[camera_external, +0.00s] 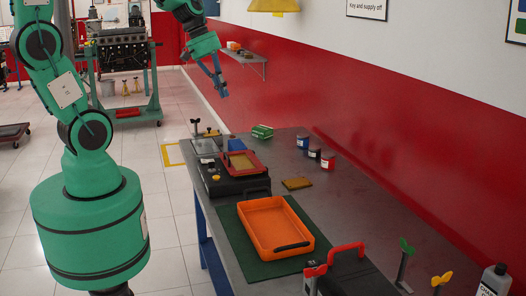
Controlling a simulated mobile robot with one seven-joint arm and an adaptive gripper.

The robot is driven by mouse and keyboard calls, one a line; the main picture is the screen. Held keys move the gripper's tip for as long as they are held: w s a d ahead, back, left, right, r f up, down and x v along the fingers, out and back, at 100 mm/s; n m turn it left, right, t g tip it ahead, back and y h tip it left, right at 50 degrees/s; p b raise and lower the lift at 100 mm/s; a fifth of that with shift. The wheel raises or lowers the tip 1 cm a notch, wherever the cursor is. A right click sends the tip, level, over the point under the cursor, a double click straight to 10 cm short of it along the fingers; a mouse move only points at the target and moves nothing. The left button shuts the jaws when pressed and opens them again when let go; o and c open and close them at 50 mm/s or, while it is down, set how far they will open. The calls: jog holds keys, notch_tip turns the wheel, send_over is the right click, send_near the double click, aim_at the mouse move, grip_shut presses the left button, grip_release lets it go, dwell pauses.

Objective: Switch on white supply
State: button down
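A pale grey-white unit (204,146) lies at the far left end of the workbench; it may be the white supply, but I cannot read a label. An upright black T-shaped handle (196,126) stands at its back edge. Whether anything there is on or off is too small to tell. My gripper (219,88) hangs in the air above and beyond the far end of the bench, apart from everything on it. Its fingers point down, and no held object shows. Their opening is too small to judge.
The bench (345,205) bears a black case (225,184), an orange tray (252,242) on a green mat, several small cans and a green box (262,132). A red handle (346,249), green lever (405,255) and yellow lever (441,279) stand nearer. A red wall (400,140) runs behind.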

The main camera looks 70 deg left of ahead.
jog(key=w+a+f+n, duration=0.3)
jog(key=a+f+n, duration=0.25)
jog(key=a, duration=0.25)
jog(key=n+t+p, duration=0.3)
jog(key=n+p, duration=0.1)
jog(key=n, duration=1.7)
send_over(208, 161)
jog(key=a, duration=0.2)
notch_tip(208, 161, down, 20)
jog(key=shift+s+r+h, duration=0.2)
jog(key=shift+s+h, duration=0.1)
jog(key=shift+s, duration=0.05)
jog(key=shift+f+b, duration=0.15)
jog(key=shift+b, duration=0.2)
jog(key=f+b, duration=0.5)
jog(key=shift+s+f+b, duration=0.55)
jog(key=shift+f+b, duration=0.4)
jog(key=shift+f, duration=0.7)
